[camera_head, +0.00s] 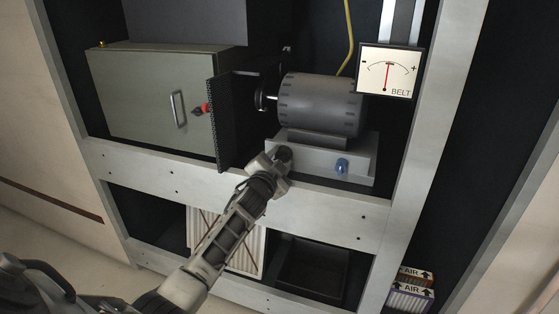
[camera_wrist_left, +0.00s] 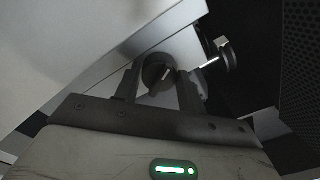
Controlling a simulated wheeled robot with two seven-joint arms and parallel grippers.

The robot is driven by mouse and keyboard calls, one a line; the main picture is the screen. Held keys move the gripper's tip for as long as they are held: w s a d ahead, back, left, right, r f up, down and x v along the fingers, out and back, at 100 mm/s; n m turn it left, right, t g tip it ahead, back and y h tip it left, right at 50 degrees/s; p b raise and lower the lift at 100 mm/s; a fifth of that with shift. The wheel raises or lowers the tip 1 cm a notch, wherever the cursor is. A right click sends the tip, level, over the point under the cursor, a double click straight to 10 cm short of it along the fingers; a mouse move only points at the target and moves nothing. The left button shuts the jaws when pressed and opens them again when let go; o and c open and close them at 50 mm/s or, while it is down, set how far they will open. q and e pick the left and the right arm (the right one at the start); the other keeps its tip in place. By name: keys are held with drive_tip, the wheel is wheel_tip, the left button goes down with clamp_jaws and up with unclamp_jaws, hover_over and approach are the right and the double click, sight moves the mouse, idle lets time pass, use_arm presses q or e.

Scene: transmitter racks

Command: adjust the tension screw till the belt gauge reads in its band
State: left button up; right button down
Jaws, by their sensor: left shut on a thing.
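The belt gauge (camera_head: 388,71) is a white dial marked BELT at the upper right. Its red needle stands nearly upright at mid scale, with its tip at the small coloured mark at the top of the arc. The tension screw (camera_wrist_left: 158,70) shows in the left wrist view as a dark round knob with a pale line, between my fingers. My left gripper (camera_head: 275,161) is shut on this knob at the left end of the motor's grey base. It also shows in the left wrist view (camera_wrist_left: 160,88). My fingers hide part of the knob in the head view.
The grey motor (camera_head: 322,104) sits on its base (camera_head: 318,157), which also carries a blue knob (camera_head: 342,166). A black perforated guard (camera_head: 224,125) stands close left of my gripper. A green cabinet (camera_head: 145,100) with a red knob is further left. Filter boxes (camera_head: 411,289) are low right.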

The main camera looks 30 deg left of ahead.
use_arm(q)
drive_tip(key=o, duration=1)
use_arm(e)
drive_tip(key=shift+r, duration=0.1)
use_arm(q)
drive_tip(key=shift+s+d, duration=0.1)
drive_tip(key=shift+s, duration=0.45)
drive_tip(key=p+v, duration=0.1)
drive_tip(key=v, duration=1.4)
use_arm(e)
drive_tip(key=shift+r, duration=0.25)
use_arm(q)
drive_tip(key=shift+f, duration=0.1)
